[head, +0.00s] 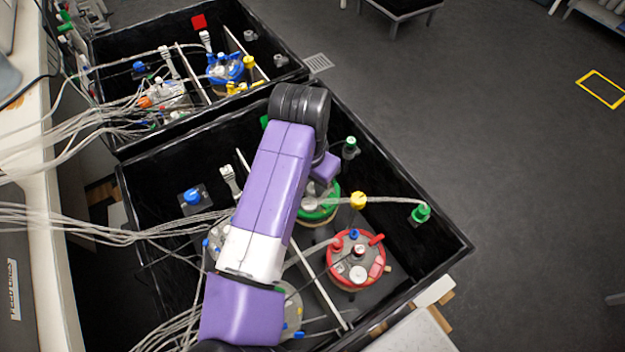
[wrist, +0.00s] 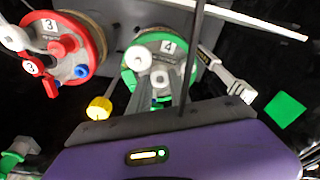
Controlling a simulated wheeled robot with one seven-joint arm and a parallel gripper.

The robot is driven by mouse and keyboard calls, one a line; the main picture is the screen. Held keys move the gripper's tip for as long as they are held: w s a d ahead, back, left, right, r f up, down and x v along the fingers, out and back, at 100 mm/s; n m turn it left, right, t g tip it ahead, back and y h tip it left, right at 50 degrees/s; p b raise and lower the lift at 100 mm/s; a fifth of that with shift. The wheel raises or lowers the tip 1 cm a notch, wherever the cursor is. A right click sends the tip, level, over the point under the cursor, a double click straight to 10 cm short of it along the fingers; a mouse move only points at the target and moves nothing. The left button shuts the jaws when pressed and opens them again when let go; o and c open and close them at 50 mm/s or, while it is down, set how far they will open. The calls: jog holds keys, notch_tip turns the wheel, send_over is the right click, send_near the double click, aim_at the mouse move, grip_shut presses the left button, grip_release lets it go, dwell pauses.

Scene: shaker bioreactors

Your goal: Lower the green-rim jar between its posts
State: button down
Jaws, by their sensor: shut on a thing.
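The green-rim jar (head: 321,207) is in the near black bin, partly hidden by my arm in the head view. In the wrist view its lid (wrist: 150,58) carries a "4" tag and white fittings. My gripper (wrist: 162,88) is shut on the jar's top fitting; the exact contact is hard to see. In the head view only my gripper's purple body (head: 325,168) shows above the jar. A thin dark rod (wrist: 196,45) crosses the right side of the lid in the wrist view. I cannot make out the posts clearly, nor how high the jar's base is.
The red-rim jar (head: 355,260), tagged "3", stands close by. A yellow-capped fitting (head: 358,200) and a green-capped one (head: 420,214) are near. A pale rail (head: 322,287) runs through the bin (head: 440,262). Cables (head: 120,222) come from the left.

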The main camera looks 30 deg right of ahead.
jog(key=shift+f+b, duration=0.35)
jog(key=shift+f, duration=0.3)
jog(key=c, duration=1.1)
grip_release()
jog(key=shift+r, duration=0.1)
jog(key=r, duration=0.7)
jog(key=shift+s+a+r+p, duration=0.25)
jog(key=shift+a+r+p, duration=0.05)
jog(key=shift+a+p, duration=0.1)
